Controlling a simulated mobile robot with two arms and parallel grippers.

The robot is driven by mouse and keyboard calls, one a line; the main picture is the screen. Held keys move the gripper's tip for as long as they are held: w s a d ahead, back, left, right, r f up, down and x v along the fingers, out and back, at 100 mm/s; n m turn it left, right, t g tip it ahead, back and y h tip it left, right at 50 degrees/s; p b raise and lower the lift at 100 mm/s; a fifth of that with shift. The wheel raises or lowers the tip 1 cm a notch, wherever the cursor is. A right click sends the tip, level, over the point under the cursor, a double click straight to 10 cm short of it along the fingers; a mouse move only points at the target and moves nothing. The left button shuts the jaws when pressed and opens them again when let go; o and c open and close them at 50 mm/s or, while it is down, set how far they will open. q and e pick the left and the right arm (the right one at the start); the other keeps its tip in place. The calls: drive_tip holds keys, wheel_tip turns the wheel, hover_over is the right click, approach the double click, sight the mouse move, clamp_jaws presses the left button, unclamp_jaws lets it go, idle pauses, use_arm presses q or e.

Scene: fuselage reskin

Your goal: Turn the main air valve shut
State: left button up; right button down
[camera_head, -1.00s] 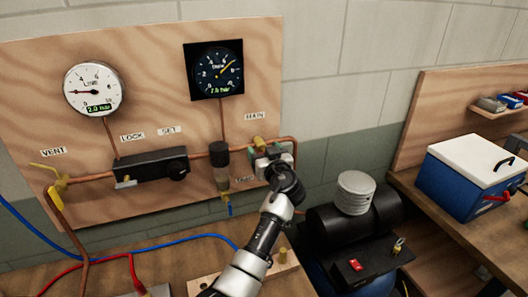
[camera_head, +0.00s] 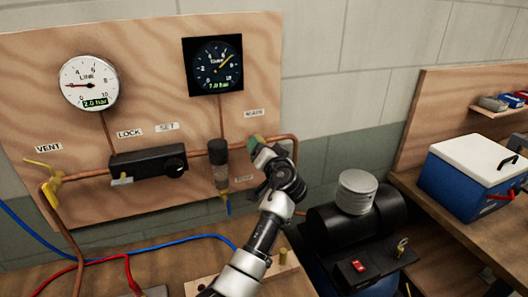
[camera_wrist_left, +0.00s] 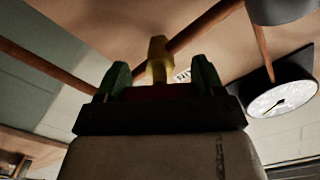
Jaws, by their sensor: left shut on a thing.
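The main air valve sits on the copper pipe below the MAIN label (camera_head: 254,113) on the wooden panel. My left gripper (camera_head: 260,147) covers most of it in the head view. In the left wrist view, the yellow valve part (camera_wrist_left: 157,58) stands between the green fingertips of my left gripper (camera_wrist_left: 160,80). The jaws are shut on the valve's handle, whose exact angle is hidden. The line gauge (camera_head: 89,83) reads 2.0 bar. The dark square gauge (camera_head: 217,66) reads about 7 bar. My right gripper is not in view.
The regulator block (camera_head: 148,165) and a filter bowl (camera_head: 218,165) are left of the valve. A yellow vent valve (camera_head: 45,172) is at far left. A black compressor (camera_head: 350,220) stands to the right, near a blue cooler box (camera_head: 475,175). Hoses lie on the bench.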

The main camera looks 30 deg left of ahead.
use_arm(q)
drive_tip(key=m+p, duration=0.1)
drive_tip(key=m, duration=0.3)
drive_tip(key=shift+r+m, duration=0.15)
drive_tip(key=shift+m, duration=0.15)
drive_tip(key=m+p, duration=0.1)
drive_tip(key=m, duration=0.1)
drive_tip(key=shift+m, duration=0.3)
drive_tip(key=shift+m+p, duration=0.6)
drive_tip(key=shift+m, duration=1.2)
drive_tip(key=o, duration=0.9)
drive_tip(key=shift+a, duration=0.1)
drive_tip(key=shift+o, duration=0.2)
